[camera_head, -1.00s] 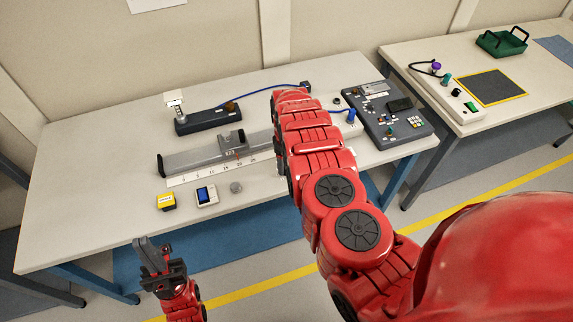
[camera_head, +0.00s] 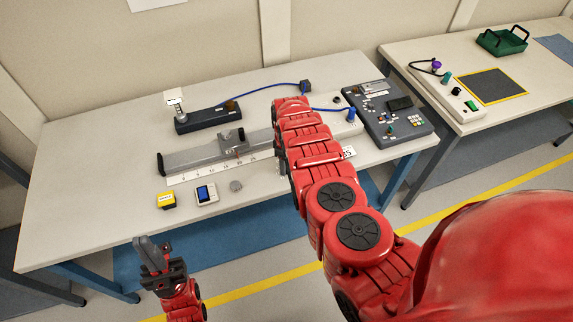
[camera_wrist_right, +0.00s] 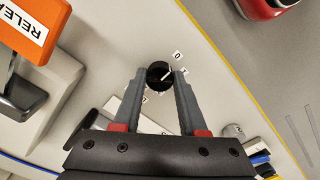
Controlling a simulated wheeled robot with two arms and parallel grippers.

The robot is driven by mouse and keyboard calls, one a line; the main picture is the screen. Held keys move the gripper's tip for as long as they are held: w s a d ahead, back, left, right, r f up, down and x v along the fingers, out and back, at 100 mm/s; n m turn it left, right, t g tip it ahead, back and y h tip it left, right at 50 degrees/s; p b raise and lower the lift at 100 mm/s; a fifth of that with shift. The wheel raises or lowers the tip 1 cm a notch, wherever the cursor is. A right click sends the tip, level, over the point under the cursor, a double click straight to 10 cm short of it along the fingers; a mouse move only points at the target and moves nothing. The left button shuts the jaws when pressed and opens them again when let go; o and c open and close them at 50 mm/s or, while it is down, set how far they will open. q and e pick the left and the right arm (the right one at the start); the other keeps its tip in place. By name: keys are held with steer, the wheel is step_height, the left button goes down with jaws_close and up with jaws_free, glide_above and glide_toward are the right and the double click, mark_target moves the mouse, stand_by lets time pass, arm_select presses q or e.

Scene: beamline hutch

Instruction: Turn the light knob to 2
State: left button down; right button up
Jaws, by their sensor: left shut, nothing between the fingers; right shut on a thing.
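The light knob (camera_wrist_right: 160,74) is a round black knob with a pale pointer line, seen in the right wrist view. Small white number labels stand around it; a 0 label (camera_wrist_right: 177,55) shows at its upper right, and others are partly hidden or too small to read surely. My right gripper (camera_wrist_right: 160,76) is shut on the knob, one grey finger on each side. In the head view the knob and my right gripper are hidden behind my red right arm. My left gripper (camera_head: 146,246) is shut and empty, off the table's front edge.
A rail (camera_head: 205,153) with a scale lies on the table (camera_head: 95,180). A yellow box (camera_head: 166,201), a small meter (camera_head: 206,194) and a dark control panel (camera_head: 390,115) are also there. In the wrist view an orange label block (camera_wrist_right: 25,30) stands left of the knob.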

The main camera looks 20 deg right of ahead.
jaws_close()
steer(key=shift+m, duration=0.4)
steer(key=m+b, duration=0.1)
steer(key=m, duration=0.2)
steer(key=shift+f+m+b, duration=0.1)
steer(key=shift+m+b, duration=0.2)
steer(key=m+b, duration=0.1)
steer(key=m, duration=0.3)
steer(key=shift+m+b, duration=0.3)
steer(key=shift+b, duration=0.05)
steer(key=m+b, duration=0.1)
steer(key=m, duration=0.3)
steer(key=shift+m, duration=0.3)
steer(key=shift+m+b, duration=0.6)
steer(key=shift+m, duration=1.5)
